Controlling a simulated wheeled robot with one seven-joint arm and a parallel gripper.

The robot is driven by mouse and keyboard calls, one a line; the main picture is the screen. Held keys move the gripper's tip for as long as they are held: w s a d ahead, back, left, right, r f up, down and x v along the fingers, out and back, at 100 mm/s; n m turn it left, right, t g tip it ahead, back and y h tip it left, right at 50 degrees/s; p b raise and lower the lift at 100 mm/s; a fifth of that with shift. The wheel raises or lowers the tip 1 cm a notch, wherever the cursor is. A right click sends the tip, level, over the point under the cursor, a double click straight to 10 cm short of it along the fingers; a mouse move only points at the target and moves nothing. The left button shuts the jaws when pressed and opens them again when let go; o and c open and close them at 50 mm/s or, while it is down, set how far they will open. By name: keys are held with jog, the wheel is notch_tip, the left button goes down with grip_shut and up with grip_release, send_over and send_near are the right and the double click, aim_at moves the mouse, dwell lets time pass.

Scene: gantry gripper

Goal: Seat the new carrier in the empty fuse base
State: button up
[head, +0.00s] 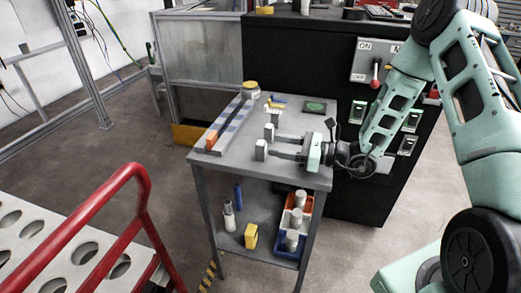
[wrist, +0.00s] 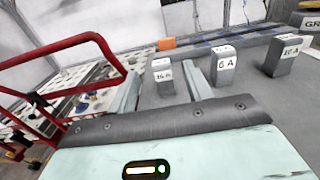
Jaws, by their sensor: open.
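Three grey block-shaped carriers stand in a row on the grey work table. In the wrist view their labels seem to read 16 A on the nearest carrier (wrist: 163,76), 6 A on the middle carrier (wrist: 223,66) and 10 A on the right carrier (wrist: 285,56). My gripper (head: 274,151) is low over the table, pointing left at the front carrier (head: 261,150). Its fingers (wrist: 162,90) are open, with the 16 A carrier showing between their tips, ungripped. Fuse bases (head: 357,112) sit on the black cabinet; I cannot tell which is empty.
A switch panel (head: 374,62) with a red-knobbed lever is above the bases. A red rail (head: 100,205) stands at left.

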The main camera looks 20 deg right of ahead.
aim_at(261, 151)
jog(key=x, duration=0.5)
jog(key=p+x, duration=0.1)
jog(key=x, duration=0.1)
jog(key=shift+w+a+f, duration=0.25)
jog(key=shift+f, duration=0.05)
jog(key=c, duration=1.1)
